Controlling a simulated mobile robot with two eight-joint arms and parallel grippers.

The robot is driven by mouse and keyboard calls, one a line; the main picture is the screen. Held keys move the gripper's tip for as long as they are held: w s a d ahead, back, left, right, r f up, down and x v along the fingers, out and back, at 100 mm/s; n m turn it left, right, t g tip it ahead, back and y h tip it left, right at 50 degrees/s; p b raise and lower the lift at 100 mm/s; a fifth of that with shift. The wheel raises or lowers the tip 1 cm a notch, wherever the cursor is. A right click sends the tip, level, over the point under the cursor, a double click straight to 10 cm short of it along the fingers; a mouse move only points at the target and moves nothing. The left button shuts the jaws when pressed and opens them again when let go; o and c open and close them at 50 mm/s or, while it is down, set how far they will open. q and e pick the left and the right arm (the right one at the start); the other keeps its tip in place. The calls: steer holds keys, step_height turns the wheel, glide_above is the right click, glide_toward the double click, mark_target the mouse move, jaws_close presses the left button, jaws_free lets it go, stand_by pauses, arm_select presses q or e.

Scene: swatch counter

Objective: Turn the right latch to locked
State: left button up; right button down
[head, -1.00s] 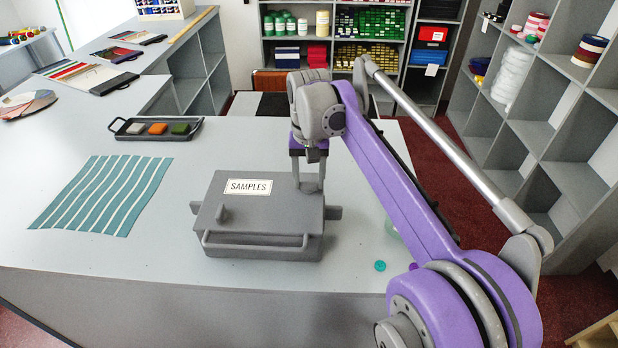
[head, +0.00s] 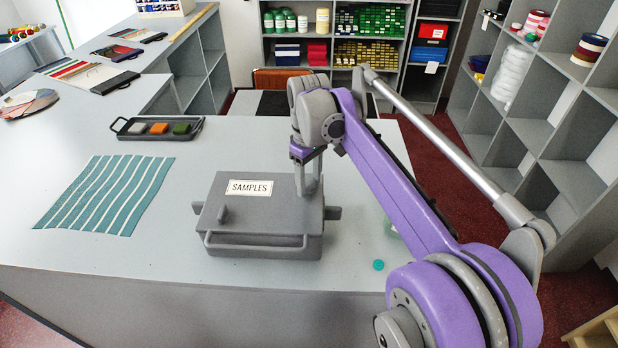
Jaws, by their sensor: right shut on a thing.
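The grey samples case (head: 258,246) with a white label reading SAMPLES (head: 249,188) stands closed on the counter. A small upright tab (head: 222,213), apparently the left latch, stands on the left of its lid. My right gripper (head: 309,192) points down at the right part of the lid and is shut on the right latch. The gripper's fingers hide most of that latch, so its angle cannot be read. My left gripper is not in the head view.
A striped teal cloth (head: 105,195) lies left of the case. A dark tray (head: 125,132) with coloured blocks sits behind it. A small teal disc (head: 378,265) lies right of the case, near the counter's front edge. Shelves stand at the back and right.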

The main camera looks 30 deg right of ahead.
mark_target(309, 184)
steer(key=n, duration=0.3)
steer(key=shift+n, duration=0.4)
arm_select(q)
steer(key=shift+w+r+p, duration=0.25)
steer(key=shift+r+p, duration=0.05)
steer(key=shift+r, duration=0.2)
arm_select(e)
steer(key=shift+n, duration=2.2)
steer(key=shift+c, duration=1.2)
jaws_free()
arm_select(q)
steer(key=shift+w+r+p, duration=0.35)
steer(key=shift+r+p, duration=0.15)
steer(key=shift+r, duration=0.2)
arm_select(e)
step_height(309, 184, up, 11)
